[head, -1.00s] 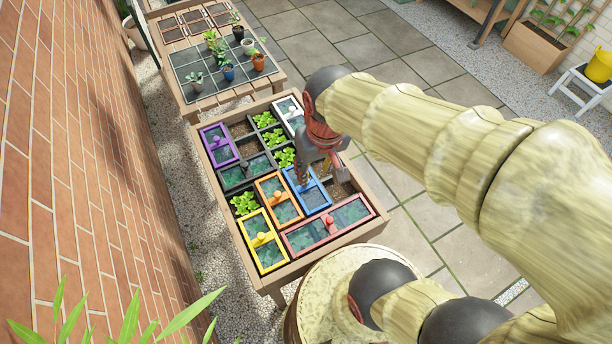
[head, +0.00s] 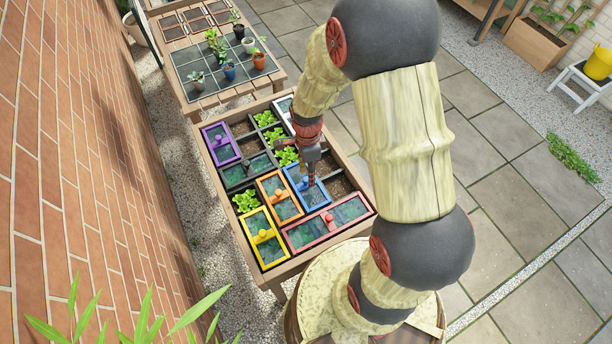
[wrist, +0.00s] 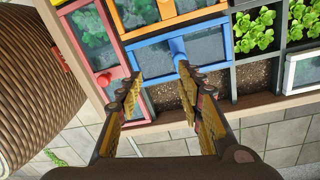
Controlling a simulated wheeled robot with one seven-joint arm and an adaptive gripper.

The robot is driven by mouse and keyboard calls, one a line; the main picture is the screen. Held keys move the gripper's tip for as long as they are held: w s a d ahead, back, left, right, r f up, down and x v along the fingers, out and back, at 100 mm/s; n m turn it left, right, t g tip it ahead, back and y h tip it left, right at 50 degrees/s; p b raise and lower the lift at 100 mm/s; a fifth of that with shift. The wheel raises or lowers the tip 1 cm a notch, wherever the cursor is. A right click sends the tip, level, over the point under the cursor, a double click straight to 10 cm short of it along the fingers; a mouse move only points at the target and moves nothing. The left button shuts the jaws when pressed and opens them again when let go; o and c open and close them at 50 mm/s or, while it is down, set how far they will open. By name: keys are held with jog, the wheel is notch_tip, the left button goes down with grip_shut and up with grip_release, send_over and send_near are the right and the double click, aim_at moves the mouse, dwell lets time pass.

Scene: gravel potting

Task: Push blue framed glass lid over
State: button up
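The blue framed glass lid (head: 318,196) lies over a cell in the right middle of the planter box, in line with the lids around it. In the wrist view the blue lid (wrist: 208,45) shows a raised blue knob (wrist: 178,47) on its middle bar. My gripper (head: 311,182) is low over this lid in the head view and partly covers it. In the wrist view my gripper (wrist: 160,80) is open, its two fingers apart with nothing between them. The right fingertip appears close to the knob; contact cannot be told.
An orange lid (head: 268,187) lies left of the blue one, a red lid (head: 297,238) in front. Yellow (head: 270,253), purple (head: 211,131) and white (wrist: 302,72) lids lie around. An open soil cell (wrist: 252,78) and leafy cells (wrist: 253,30) adjoin.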

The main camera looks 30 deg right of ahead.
aim_at(306, 179)
jog(key=w+m, duration=0.2)
jog(key=m, duration=0.1)
jog(key=shift+w+d+r+t, duration=0.15)
jog(key=shift+d+r+t, duration=0.05)
jog(key=shift+t, duration=0.2)
jog(key=m, duration=0.2)
jog(key=shift+w+m, duration=0.25)
jog(key=shift+m, duration=0.15)
jog(key=shift+f+b, duration=0.6)
jog(key=shift+f, duration=3.3)
grip_shut()
